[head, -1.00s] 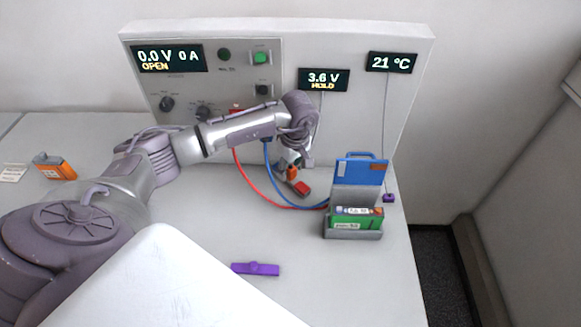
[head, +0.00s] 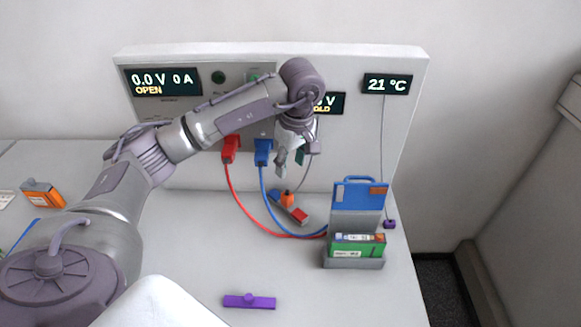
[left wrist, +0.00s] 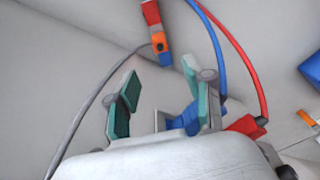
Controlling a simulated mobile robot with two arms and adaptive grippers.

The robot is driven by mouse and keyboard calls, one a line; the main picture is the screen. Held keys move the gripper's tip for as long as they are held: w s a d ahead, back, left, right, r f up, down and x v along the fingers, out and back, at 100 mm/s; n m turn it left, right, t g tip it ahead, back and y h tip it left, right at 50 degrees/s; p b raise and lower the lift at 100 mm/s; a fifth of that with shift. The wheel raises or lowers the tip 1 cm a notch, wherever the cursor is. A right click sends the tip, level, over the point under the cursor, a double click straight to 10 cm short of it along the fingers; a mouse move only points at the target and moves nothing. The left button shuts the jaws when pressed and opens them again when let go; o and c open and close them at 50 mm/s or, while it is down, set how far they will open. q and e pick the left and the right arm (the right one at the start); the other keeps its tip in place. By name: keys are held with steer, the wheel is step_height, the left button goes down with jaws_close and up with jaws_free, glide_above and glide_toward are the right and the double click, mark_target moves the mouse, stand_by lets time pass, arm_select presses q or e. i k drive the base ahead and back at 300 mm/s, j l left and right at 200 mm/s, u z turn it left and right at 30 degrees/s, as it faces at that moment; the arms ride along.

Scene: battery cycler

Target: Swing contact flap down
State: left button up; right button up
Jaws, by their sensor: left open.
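The contact flap (head: 360,195) is a blue plate with a handle cut-out, standing raised at the back of the grey cell holder (head: 352,263) on the right of the bench. A green battery cell (head: 359,245) sits in the holder in front of it. My left gripper (head: 290,165) is open and empty, up in front of the panel, to the left of the flap and higher. In the left wrist view its two green-padded fingers (left wrist: 160,105) are spread apart. A blue piece at the right edge there (left wrist: 312,70) may be the flap. My right gripper is not in view.
Red (head: 231,150) and blue (head: 263,152) plugs sit in the panel, their cables curving to the holder. A red, orange and blue probe (head: 299,214) lies left of the holder. A purple bar (head: 249,301) lies in front. An orange cell (head: 42,194) lies far left.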

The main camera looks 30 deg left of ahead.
mark_target(351, 196)
steer(key=k+l, duration=1.1)
steer(key=k, duration=0.15)
